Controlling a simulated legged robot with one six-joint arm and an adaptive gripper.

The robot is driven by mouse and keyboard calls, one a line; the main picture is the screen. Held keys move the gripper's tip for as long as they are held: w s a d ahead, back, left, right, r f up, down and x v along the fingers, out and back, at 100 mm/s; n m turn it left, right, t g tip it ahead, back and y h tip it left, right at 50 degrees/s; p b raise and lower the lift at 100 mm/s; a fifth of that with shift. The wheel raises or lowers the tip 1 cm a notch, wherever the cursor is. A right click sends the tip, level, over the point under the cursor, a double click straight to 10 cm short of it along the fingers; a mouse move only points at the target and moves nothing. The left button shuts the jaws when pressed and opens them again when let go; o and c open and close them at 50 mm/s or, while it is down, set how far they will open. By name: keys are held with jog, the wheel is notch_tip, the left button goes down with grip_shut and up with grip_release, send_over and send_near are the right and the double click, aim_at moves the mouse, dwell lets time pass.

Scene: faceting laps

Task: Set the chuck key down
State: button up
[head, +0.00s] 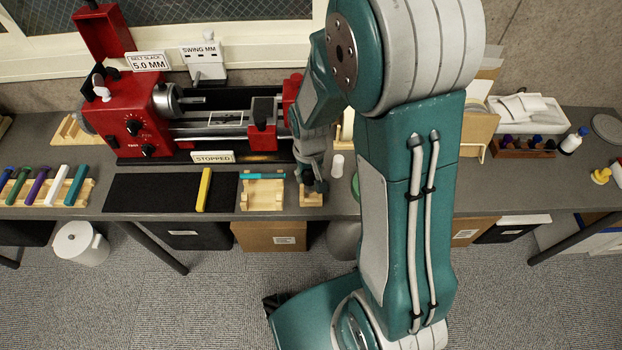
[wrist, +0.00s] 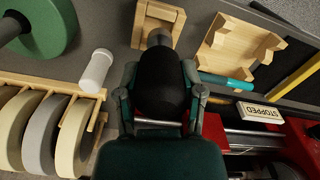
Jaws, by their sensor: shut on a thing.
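My gripper (head: 313,181) is low over the bench front, at a small wooden block (head: 310,198). In the wrist view its two fingers (wrist: 160,88) are shut on a dark rounded thing with a grey metal end, apparently the chuck key (wrist: 158,82). The grey end points to the wooden block (wrist: 158,22) and overlaps its edge in that view. I cannot tell whether it touches the block. In the head view the key is mostly hidden by my gripper.
A wooden cradle (head: 263,203) with a teal rod (head: 262,176) lies left of the block. A white cylinder (head: 337,165) stands to the right. The red lathe (head: 137,118) is behind. The black mat (head: 150,193) is mostly clear, with a yellow bar (head: 204,190).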

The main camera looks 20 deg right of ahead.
aim_at(310, 180)
notch_tip(310, 180, down, 2)
jog(key=shift+a+f, duration=0.15)
jog(key=shift+f, duration=0.1)
grip_shut()
jog(key=shift+f, duration=0.4)
grip_release()
jog(key=shift+d+f, duration=0.15)
jog(key=shift+d, duration=0.25)
jog(key=o, duration=1.2)
jog(key=shift+s+d, duration=0.1)
jog(key=shift+a, duration=0.2)
jog(key=shift+w+r, duration=0.2)
jog(key=shift+r, duration=0.1)
notch_tip(310, 180, up, 12)
jog(key=shift+f, duration=0.2)
